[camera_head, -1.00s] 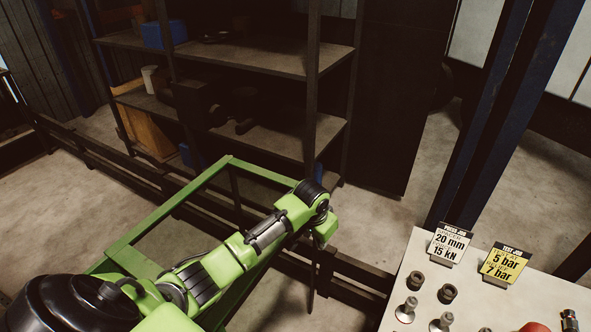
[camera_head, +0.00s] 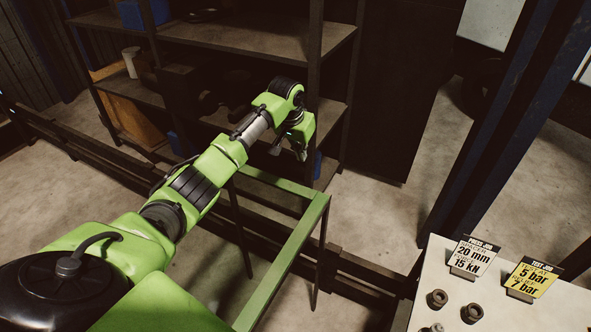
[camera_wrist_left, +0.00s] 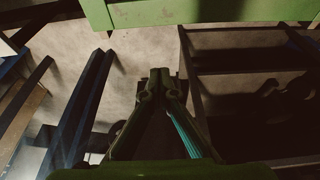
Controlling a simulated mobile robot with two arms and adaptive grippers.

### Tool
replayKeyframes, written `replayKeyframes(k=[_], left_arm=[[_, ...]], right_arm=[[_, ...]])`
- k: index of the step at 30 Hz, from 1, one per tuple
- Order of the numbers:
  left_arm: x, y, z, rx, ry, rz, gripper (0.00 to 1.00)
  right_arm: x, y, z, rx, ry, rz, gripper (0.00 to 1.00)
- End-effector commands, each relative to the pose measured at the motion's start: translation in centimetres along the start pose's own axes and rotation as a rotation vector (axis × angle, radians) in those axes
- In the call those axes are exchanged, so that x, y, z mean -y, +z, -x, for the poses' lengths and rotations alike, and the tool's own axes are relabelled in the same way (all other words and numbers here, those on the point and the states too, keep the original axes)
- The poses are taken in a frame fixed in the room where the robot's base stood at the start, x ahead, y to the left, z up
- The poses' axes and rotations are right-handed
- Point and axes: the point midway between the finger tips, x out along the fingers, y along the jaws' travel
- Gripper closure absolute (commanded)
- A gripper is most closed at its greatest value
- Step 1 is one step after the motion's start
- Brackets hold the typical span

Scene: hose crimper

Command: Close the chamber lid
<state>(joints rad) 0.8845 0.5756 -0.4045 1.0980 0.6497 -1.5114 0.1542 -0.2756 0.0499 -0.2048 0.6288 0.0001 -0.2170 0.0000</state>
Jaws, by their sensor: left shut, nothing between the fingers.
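My left arm reaches out from the lower left in the head view, and its left gripper (camera_head: 300,150) hangs in front of the dark shelving. In the left wrist view the left gripper (camera_wrist_left: 160,75) has its fingertips together, with nothing held. Blurred floor lies behind it. The chamber and its lid do not show in either view. My right gripper is out of view.
A green frame (camera_head: 290,254) stands below my left arm. A pale table (camera_head: 435,290) at lower right carries a white sign (camera_head: 473,257), a yellow sign (camera_head: 531,279) and several metal fittings (camera_head: 437,299). Dark shelves (camera_head: 270,50) fill the back.

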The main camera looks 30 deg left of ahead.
Motion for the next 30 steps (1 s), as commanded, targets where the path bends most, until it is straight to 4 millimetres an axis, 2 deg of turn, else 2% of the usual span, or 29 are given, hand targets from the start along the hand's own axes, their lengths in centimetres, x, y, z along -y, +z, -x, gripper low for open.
replayKeyframes(k=[5, 9, 11, 14, 21, 24, 26, 30], left_arm=[[-0.1, 0.1, -1.8, 0.005, 0.001, 0.001, 1.00], [-0.1, 0.0, -4.1, 0.004, 0.001, 0.001, 1.00], [-0.1, 0.1, -5.1, 0.004, 0.000, 0.001, 1.00], [-0.1, 0.1, -6.5, 0.004, 0.000, 0.001, 1.00], [-0.1, 0.0, -9.1, 0.002, 0.001, 0.000, 1.00], [-0.1, 0.1, -10.0, 0.002, 0.000, 0.001, 1.00], [0.1, 0.5, -9.2, 0.000, -0.002, -0.002, 1.00], [0.1, 1.7, -8.7, 0.001, -0.002, -0.003, 1.00]], right_arm=[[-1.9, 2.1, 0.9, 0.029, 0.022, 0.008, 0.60], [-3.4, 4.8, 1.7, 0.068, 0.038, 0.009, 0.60], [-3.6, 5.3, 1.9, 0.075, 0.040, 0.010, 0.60], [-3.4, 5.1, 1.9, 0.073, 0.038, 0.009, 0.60], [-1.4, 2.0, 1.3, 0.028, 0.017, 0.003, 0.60], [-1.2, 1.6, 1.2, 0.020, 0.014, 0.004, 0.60], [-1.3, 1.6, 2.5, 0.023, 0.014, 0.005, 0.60], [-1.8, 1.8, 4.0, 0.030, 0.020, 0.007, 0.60]])
